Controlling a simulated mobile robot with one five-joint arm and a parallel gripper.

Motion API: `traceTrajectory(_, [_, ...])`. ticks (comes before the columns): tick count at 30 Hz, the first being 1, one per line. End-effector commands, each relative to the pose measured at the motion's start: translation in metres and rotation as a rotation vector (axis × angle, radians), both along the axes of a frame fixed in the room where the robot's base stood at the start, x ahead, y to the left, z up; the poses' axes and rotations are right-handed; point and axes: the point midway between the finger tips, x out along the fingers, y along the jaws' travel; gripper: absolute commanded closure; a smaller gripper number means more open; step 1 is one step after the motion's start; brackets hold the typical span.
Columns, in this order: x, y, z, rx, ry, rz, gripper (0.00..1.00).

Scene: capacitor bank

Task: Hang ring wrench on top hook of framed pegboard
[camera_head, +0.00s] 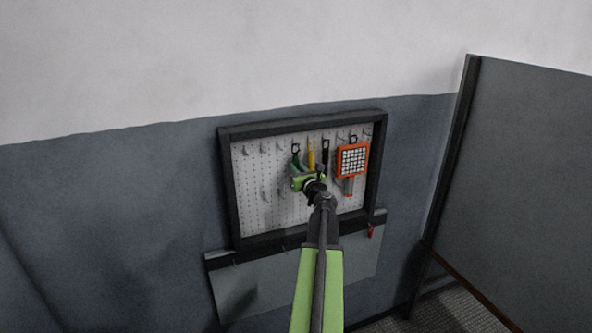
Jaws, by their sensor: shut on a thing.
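The framed pegboard (255,206) is a white perforated panel in a dark frame on the wall. Small hooks (262,148) run along its top row, and several at the left are bare. My gripper (301,182), green and black, is in front of the middle of the board, below the top row. It is shut, and I take what it holds to be the ring wrench, which is too small and hidden to make out clearly. A dark green tool (295,158) shows just above the gripper; I cannot tell whether it hangs or touches the jaws.
A yellow tool (311,154), a black tool (326,152) and an orange gridded lamp-like tool (352,161) hang to the right. A small red item (371,231) is at the lower right. A grey panel (530,180) stands at the right. The board's left side is mostly free.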

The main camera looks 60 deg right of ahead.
Motion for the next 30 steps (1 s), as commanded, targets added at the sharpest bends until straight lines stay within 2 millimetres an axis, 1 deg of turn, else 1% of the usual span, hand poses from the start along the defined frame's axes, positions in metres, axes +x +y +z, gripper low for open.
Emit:
traceTrajectory(14, [-0.0002, 0.0001, 0.0004, 0.0, 0.0, 0.0, 1.0])
traceTrajectory(15, [-0.0002, 0.0001, 0.0004, 0.0, 0.0, 0.0, 0.78])
traceTrajectory(20, [-0.0002, 0.0, 0.0003, 0.0, 0.0, 0.0, 0.57])
traceTrajectory(30, [-0.0007, 0.0025, 0.0, 0.0, 0.0, 0.001, 0.56])
